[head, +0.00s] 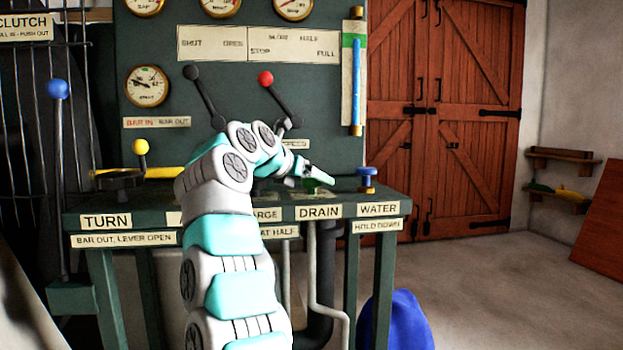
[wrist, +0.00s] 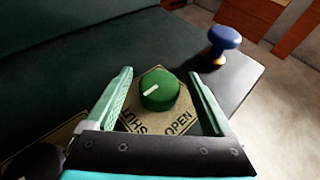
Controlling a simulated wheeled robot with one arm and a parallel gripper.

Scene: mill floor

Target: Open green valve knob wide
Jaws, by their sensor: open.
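The green valve knob (wrist: 160,90) sits on a plate (wrist: 158,118) marked SHUT and OPEN, in the middle of the wrist view. A white pointer mark on its top lies on its left side, pointing left and a little down in that picture. My gripper (wrist: 160,88) is open, with one finger on each side of the knob and a visible gap to both. In the head view the green knob (head: 316,187) shows partly, behind the DRAIN label (head: 319,212), with my gripper (head: 312,176) close above it.
A blue WATER knob (head: 367,178) stands to the right of the green one; it also shows in the wrist view (wrist: 223,40). Black levers with black (head: 191,72) and red (head: 265,78) balls rise behind my arm. The panel (head: 335,100) stands behind the bench.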

